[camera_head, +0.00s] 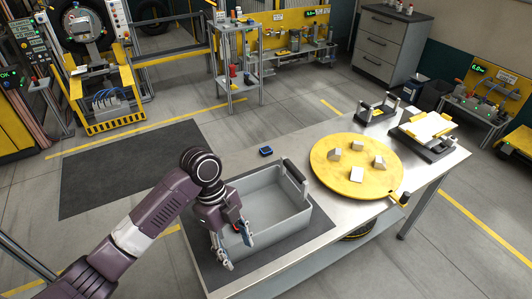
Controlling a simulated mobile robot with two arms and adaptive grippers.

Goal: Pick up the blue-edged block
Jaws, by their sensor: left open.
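A small dark block with blue edges (265,151) lies on the metal workbench, just behind the grey bin (283,214). My left gripper (238,253) points down over the bin's front left part, its fingers apart. It is well in front of the blue-edged block and not touching it. A small red and blue patch shows near the fingers; I cannot tell if it is part of the gripper. The gripper hides part of the bin's left wall. My right gripper is not in view.
The bin stands on a dark mat (318,226) and has a black handle (295,170) at its back right. A round yellow plate (330,176) with several pale blocks lies to the right. Fixtures stand at the bench's far right. Bench around the blue-edged block is mostly clear.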

